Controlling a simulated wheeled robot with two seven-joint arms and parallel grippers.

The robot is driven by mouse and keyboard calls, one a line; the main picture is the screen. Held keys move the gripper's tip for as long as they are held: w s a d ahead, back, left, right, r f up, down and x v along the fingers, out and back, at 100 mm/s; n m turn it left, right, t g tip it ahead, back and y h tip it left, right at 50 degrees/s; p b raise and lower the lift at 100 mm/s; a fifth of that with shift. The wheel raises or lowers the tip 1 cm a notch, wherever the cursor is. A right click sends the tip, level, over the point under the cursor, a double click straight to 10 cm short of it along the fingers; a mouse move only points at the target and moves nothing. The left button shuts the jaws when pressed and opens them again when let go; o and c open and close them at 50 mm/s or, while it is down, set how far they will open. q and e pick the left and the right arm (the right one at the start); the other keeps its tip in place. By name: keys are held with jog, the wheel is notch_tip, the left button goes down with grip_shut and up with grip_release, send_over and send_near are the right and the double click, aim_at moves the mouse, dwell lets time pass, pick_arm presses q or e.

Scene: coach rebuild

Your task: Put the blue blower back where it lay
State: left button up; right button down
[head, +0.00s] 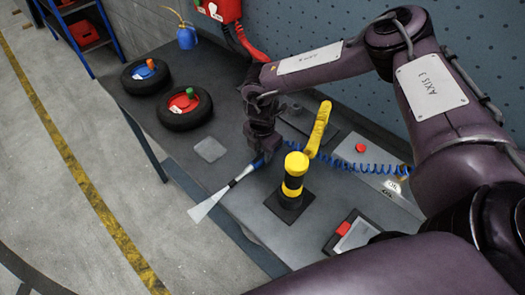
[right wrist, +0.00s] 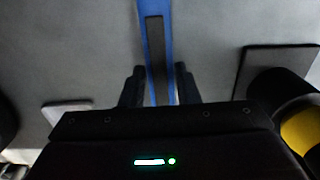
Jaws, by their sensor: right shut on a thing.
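My right gripper (head: 265,147) is shut on the blue blower (head: 246,171), a slim tool with a blue and dark body and a pale, flared front end pointing to the lower left over the bench's front edge. In the right wrist view the blower (right wrist: 168,40) runs up between the two fingers, with a dark strip along its blue body. A blue coiled hose (head: 350,166) runs from near the gripper to the right across the bench. How far the blower is above the bench (head: 228,185) is hard to tell. My left gripper is not in view.
A yellow and black post (head: 293,176) on a dark base stands close right of the blower. Behind it are a yellow bent piece (head: 318,130) and a light panel with a red button (head: 360,148). A grey pad (head: 209,149) and two tyres (head: 184,108) lie left.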

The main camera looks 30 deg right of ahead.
jog(key=shift+f, duration=0.1)
dwell(0.4)
jog(key=c, duration=1)
grip_release()
